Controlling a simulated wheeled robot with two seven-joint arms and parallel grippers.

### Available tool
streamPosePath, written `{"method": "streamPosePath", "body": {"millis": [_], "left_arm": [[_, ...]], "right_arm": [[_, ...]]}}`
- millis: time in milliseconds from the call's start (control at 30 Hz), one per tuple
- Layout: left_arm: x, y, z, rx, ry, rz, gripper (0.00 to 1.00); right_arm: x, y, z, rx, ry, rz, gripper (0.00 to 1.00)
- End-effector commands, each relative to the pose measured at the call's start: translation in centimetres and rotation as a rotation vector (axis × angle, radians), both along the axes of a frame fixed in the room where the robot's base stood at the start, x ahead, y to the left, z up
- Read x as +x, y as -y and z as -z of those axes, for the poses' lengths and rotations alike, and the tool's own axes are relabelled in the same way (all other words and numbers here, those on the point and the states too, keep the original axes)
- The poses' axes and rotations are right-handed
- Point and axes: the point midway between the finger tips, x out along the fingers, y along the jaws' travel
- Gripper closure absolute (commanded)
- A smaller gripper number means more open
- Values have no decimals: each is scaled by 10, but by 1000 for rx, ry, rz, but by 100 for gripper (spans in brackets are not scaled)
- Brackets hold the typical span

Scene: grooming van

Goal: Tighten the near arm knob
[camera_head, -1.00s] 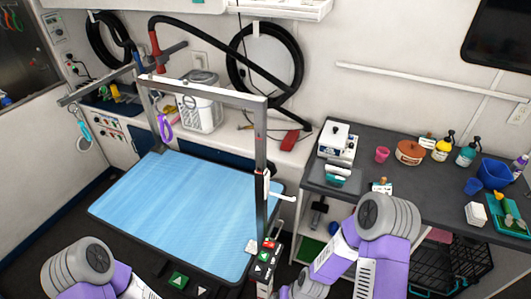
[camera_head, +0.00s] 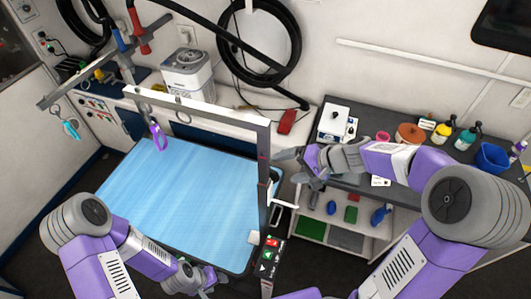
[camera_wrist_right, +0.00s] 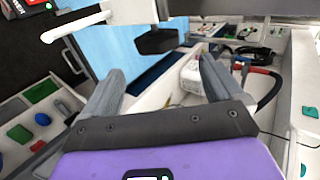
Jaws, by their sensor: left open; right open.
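The near post (camera_head: 263,165) of the grey grooming arm frame rises at the right edge of the blue table (camera_head: 185,195). A white lever (camera_head: 283,203) sticks out from it to the right. In the right wrist view, a black knob-like part (camera_wrist_right: 157,40) sits ahead of and between my fingers, apart from them; in the head view I cannot make it out clearly. My right gripper (camera_head: 296,168) is open and empty, just right of the post; its fingers also frame the right wrist view (camera_wrist_right: 160,88). My left gripper (camera_head: 208,283) is low at the table's front edge.
A dark counter (camera_head: 360,120) with bottles and a white device (camera_head: 337,124) stands right, with open shelves (camera_head: 330,235) below. A control panel (camera_head: 270,255) sits at the table's near corner. The blue tabletop is clear.

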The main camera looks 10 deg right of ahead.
Motion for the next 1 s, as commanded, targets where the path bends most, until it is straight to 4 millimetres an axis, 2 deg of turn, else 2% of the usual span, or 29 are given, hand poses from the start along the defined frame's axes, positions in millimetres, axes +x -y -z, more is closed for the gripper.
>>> {"method": "streamPosePath", "body": {"millis": [500, 867, 900, 1000], "left_arm": [[-1, 0, -1, 0, -2, 0, 48], [-1, 0, -1, 0, -2, 1, 48], [-1, 0, -1, 0, -2, 1, 48], [-1, 0, -1, 0, -2, 1, 48]], "right_arm": [[28, -44, 42, 1, -4, -2, 7], [32, -49, 47, -1, -2, -1, 7], [32, -49, 47, -1, -2, -1, 8], [32, -49, 47, -1, -2, -1, 23]]}}
